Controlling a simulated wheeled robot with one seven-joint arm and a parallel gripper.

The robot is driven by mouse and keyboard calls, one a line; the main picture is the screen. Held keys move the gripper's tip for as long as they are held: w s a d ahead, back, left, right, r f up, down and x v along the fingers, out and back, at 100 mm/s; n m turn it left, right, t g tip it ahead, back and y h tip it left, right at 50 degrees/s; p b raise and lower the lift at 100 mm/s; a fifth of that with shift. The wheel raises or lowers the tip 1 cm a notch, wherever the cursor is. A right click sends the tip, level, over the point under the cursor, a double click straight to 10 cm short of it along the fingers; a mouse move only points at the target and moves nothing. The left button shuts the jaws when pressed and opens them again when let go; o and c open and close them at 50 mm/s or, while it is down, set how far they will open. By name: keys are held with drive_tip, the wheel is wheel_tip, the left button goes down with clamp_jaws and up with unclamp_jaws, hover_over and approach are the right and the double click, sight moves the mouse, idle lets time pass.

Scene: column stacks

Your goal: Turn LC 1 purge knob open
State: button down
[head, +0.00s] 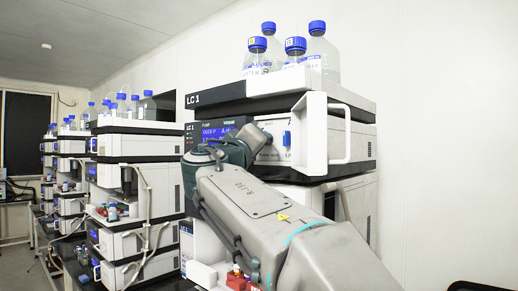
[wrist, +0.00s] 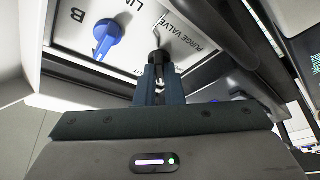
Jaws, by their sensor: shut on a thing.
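The LC 1 stack (head: 212,100) stands at the centre right of the head view, its pump module with a lit display (head: 215,131) in the upper part. In the wrist view, the black purge knob (wrist: 159,57) sits on the white panel beside the printed words PURGE VALVE. My gripper (wrist: 157,75) is shut on this knob, with a finger on each side. The fingers hide part of the knob, so its exact angle is hard to tell. In the head view my arm and wrist cover the knob.
A blue knob (wrist: 107,38) is left of the purge knob, near the letter B. An open white door with a handle (head: 313,135) juts out at the module's right. Blue-capped bottles (head: 295,60) stand on top. More stacks (head: 135,175) are at the left.

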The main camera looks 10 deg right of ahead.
drive_tip(key=shift+r+n+g+y+p, duration=0.15)
drive_tip(key=shift+n+y+p, duration=0.5)
drive_tip(key=shift+n, duration=0.8)
drive_tip(key=shift+n+g+y+p, duration=0.2)
drive_tip(key=shift+n+y+p, duration=0.2)
drive_tip(key=shift+n+p, duration=0.75)
drive_tip(key=shift+r+n+g+y+p, duration=0.15)
drive_tip(key=shift+n+y+p, duration=0.4)
drive_tip(key=shift+n, duration=1.15)
drive_tip(key=shift+f, duration=0.15)
drive_tip(key=c, duration=1.5)
unclamp_jaws()
drive_tip(key=shift+d, duration=0.1)
drive_tip(key=shift+c, duration=0.2)
drive_tip(key=shift+s, duration=0.1)
drive_tip(key=b+v, duration=0.4)
drive_tip(key=v, duration=0.9)
drive_tip(key=shift+s+a, duration=0.25)
drive_tip(key=shift+s, duration=0.1)
